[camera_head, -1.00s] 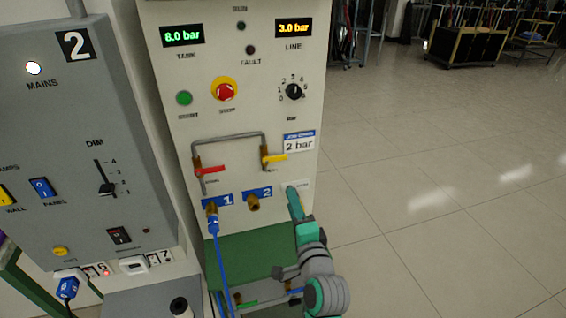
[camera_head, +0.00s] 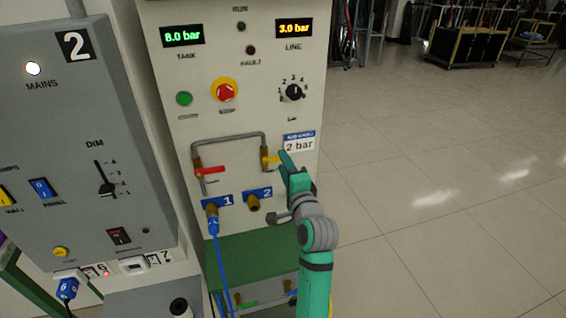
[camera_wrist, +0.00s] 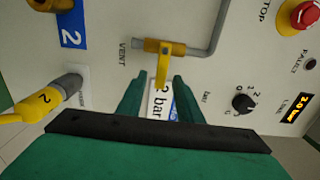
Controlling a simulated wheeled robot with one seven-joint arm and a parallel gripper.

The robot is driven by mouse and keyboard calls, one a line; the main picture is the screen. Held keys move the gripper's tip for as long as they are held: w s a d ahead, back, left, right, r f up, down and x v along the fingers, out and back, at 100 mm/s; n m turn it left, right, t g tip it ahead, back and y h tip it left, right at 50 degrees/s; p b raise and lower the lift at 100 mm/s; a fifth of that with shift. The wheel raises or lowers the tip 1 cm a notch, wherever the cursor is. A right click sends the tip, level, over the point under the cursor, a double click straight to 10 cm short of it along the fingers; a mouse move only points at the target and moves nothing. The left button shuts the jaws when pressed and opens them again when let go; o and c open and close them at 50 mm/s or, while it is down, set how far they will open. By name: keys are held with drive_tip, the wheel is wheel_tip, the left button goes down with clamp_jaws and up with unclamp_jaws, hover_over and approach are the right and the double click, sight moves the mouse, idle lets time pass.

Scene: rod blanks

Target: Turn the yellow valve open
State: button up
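The yellow valve (camera_head: 268,160) sits at the lower right end of the grey bent pipe on the cream panel. Its lever points to the right, across the vertical pipe. I see no clear contact.
A red-handled valve (camera_head: 208,170) is on the pipe's left end. Below are port 1 with a blue hose (camera_head: 213,225) and brass port 2 (camera_head: 253,203). A white "2 bar" card (camera_head: 299,145) is beside the valve. Open floor lies right of the panel.

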drive_tip(key=shift+w+a, duration=0.35)
drive_tip(key=shift+w, duration=0.25)
drive_tip(key=shift+d, duration=0.15)
clamp_jaws()
